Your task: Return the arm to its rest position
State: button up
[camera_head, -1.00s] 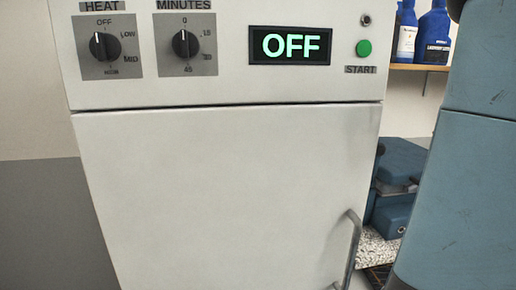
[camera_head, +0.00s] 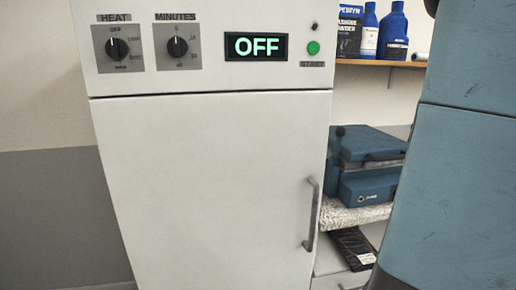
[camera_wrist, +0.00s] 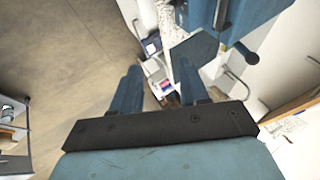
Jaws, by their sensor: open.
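My gripper (camera_wrist: 159,72) shows in the wrist view with its two blue fingers apart and nothing seen between them. It points down over the brown floor, close to the edge of a row of furniture. In the head view the gripper is out of sight. A large blue part, apparently of my arm, fills the right edge of that view.
A white cabinet (camera_head: 205,190) with a closed door, a handle (camera_head: 312,215), two dials and an "OFF" display (camera_head: 256,46) stands ahead. A blue press (camera_head: 370,165) sits right of it, below a shelf (camera_head: 378,62) with bottles. Open floor (camera_wrist: 70,60) lies left in the wrist view.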

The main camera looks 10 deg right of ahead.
jog(key=w+a+r+n+t+y, duration=0.15)
jog(key=a+n, duration=0.25)
jog(key=a, duration=0.6)
jog(key=w+a+f+n+g+y, duration=0.15)
jog(key=a+n, duration=0.35)
jog(key=a, duration=0.6)
jog(key=s+a+f+n, duration=0.1)
jog(key=s+a+n, duration=0.3)
jog(key=a, duration=0.5)
jog(key=s+a+f+n+y, duration=0.1)
jog(key=s+a+n, duration=0.3)
jog(key=a, duration=0.5)
jog(key=shift+s+a+n+y, duration=0.2)
jog(key=shift+a+n+y, duration=0.1)
jog(key=shift+n, duration=0.9)
jog(key=shift+d, duration=0.1)
